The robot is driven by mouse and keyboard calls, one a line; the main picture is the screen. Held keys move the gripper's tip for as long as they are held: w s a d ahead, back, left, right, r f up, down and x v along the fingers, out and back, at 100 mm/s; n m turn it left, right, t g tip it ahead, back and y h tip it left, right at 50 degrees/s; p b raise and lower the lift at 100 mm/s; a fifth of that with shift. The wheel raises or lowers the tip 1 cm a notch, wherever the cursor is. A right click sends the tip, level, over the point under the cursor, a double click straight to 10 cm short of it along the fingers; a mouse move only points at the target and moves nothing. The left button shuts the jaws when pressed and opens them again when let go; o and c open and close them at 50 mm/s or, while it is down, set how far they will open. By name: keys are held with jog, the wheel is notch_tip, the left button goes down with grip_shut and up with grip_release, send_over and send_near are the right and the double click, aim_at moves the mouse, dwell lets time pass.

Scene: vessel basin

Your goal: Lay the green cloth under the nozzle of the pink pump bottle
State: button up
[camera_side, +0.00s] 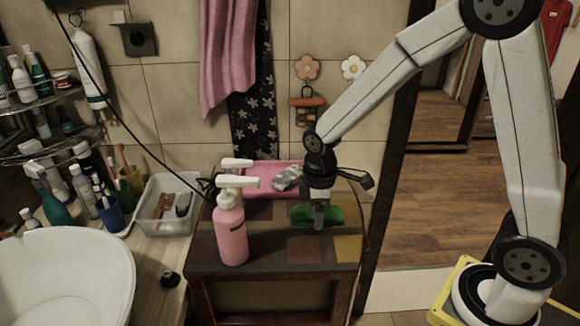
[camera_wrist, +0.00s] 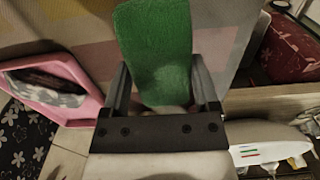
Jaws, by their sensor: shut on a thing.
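The pink pump bottle (camera_side: 231,236) stands upright on the left part of the small patchwork-topped table. Its white nozzle (camera_side: 240,181) points to the right. The green cloth (camera_side: 334,214) is near the table's right side, to the right of the bottle and apart from it. My gripper (camera_side: 319,215) points down and is shut on the cloth. In the wrist view the green cloth (camera_wrist: 155,40) stretches out from between my gripper's fingers (camera_wrist: 161,88). I cannot tell whether the cloth touches the tabletop. The bottle is not in the wrist view.
A pink tray (camera_side: 262,179) with a grey patterned cloth (camera_side: 289,178) lies at the table's back. A second white pump head (camera_side: 237,163) shows behind the bottle. A clear bin (camera_side: 165,209) and a white basin (camera_side: 65,280) are at left. The tabletop between bottle and cloth is clear.

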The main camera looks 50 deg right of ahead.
aim_at(314, 231)
jog(key=shift+w+f, duration=0.2)
jog(key=shift+f, duration=1.6)
jog(key=shift+f, duration=0.15)
jog(key=o, duration=1.1)
jog(key=shift+c, duration=0.2)
notch_tip(314, 231, up, 12)
jog(key=shift+r, duration=0.2)
